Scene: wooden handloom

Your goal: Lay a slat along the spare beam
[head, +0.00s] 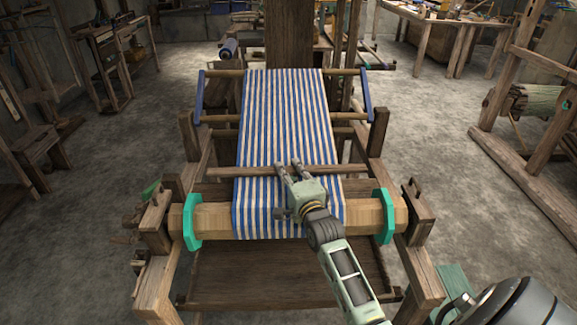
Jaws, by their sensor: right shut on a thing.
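My right gripper (288,166) reaches in from the lower right over the striped cloth. Its fingers are closed on a thin brown wooden slat (325,171), which lies crosswise over the cloth, roughly level. Whether the slat touches the cloth cannot be told. Just nearer is a thick pale wooden beam (212,218) with teal end flanges, parallel to the slat. The blue and white striped cloth (280,110) runs down onto this beam. Which beam is the spare one is not clear; another beam (535,102) sits in a frame at the right. My left gripper is not in view.
The loom's wooden side posts (155,215) and (420,215) stand at both beam ends. A dark wooden upright (290,35) rises behind the cloth. A workbench (450,22) stands at the back right. Grey floor (440,120) is clear between the loom and the right frame.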

